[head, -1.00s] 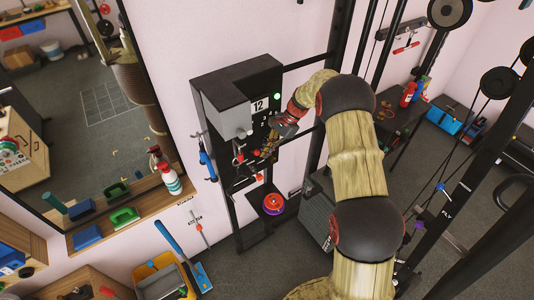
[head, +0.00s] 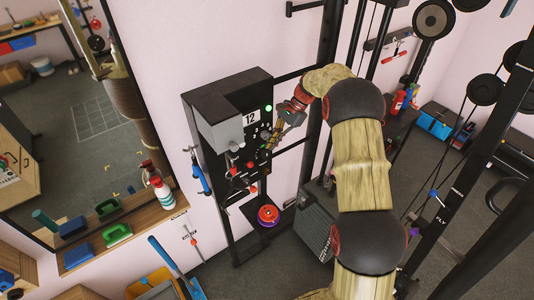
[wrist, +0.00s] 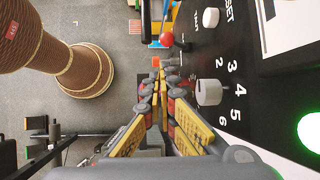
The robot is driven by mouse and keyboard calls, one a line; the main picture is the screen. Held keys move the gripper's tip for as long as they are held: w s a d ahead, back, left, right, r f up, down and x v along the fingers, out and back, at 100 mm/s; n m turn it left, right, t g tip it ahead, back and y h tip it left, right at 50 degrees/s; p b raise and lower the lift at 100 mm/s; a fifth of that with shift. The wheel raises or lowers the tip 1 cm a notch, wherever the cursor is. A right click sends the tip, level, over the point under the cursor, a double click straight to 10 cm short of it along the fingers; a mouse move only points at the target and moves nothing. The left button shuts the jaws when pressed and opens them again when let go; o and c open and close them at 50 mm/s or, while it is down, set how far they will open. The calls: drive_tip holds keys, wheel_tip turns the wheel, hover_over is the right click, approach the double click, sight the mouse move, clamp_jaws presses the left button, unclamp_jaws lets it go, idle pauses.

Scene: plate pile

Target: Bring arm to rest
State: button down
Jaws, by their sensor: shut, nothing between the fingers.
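My arm reaches from the bottom right of the head view to the front of a black machine panel. My gripper (head: 270,147) is shut and empty beside the panel's right part. In the wrist view my gripper (wrist: 158,72) shows its yellow-padded fingers together, with nothing between them. The black panel (wrist: 255,110) fills the right side there, with a white knob (wrist: 209,92), a red-tipped lever (wrist: 167,40), printed numbers and a lit green button (wrist: 312,131). The fingers are close to the knob; I cannot tell whether they touch.
The grey-and-black machine (head: 218,125) is marked 12. A red-and-purple disc (head: 268,215) sits low beside it. A wooden shelf (head: 165,207) with bottles is at left. Black gym frames and weight plates (head: 433,20) stand at right. Grey floor (head: 440,160) shows between them.

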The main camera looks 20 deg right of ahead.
drive_tip(key=shift+d+r, duration=0.35)
drive_tip(key=shift+r, duration=0.2)
